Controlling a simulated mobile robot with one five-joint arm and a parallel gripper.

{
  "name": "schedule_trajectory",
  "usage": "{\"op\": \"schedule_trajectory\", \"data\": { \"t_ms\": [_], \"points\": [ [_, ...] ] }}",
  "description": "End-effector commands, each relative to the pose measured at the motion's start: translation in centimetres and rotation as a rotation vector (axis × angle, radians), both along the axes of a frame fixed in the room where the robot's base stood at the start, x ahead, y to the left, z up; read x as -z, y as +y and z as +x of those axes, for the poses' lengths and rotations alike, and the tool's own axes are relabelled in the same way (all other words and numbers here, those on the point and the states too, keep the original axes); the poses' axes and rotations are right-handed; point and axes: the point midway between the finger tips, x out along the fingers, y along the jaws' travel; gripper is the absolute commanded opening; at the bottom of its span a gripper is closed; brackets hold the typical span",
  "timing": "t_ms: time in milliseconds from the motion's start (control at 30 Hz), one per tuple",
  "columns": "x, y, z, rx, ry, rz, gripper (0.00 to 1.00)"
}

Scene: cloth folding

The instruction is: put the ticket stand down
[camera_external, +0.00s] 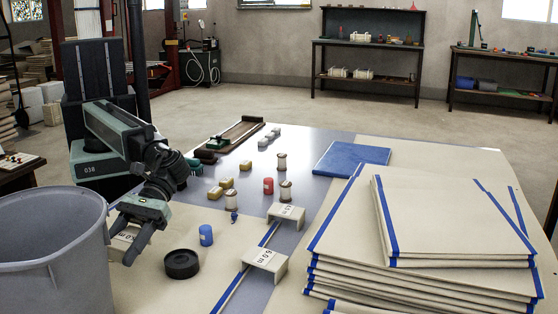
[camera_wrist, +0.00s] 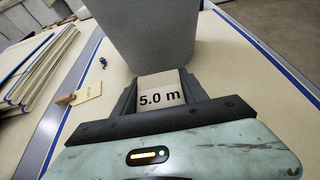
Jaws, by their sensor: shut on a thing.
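The ticket stand (camera_wrist: 160,93), a cream block with a "5.0 m" label, sits between the jaws of my gripper (camera_wrist: 158,88) in the wrist view. My gripper is shut on it. In the external view my gripper (camera_external: 135,232) points down at the table's left side, and the stand (camera_external: 120,243) shows partly behind its fingers. I cannot tell whether the stand touches the table. Two similar labelled stands stand on the table, one farther back (camera_external: 287,213) and one nearer (camera_external: 265,259).
A large grey bin (camera_external: 55,255) is close on the left; it also fills the top of the wrist view (camera_wrist: 150,32). A black round puck (camera_external: 182,264) and a blue cylinder (camera_external: 206,235) are to the right. Stacked cloths (camera_external: 425,270) cover the table's right side.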

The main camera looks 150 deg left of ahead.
Motion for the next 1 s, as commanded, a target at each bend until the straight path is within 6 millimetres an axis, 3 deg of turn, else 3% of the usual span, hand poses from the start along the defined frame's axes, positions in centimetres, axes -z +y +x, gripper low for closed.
{"op": "schedule_trajectory", "data": {
  "t_ms": [33,233,600,733,867,1000],
  "points": [
    [-2.4,0.0,0.0,0.000,0.000,0.000,0.06],
    [-5.9,0.0,0.0,0.000,0.000,0.000,0.06],
    [-6.0,0.0,0.0,-0.001,0.001,-0.001,0.06],
    [-6.0,0.6,1.2,-0.027,0.004,-0.005,0.06],
    [-5.8,3.7,1.9,-0.079,0.002,-0.005,0.06],
    [-5.6,9.3,2.1,-0.159,0.002,-0.005,0.06]
  ]
}}
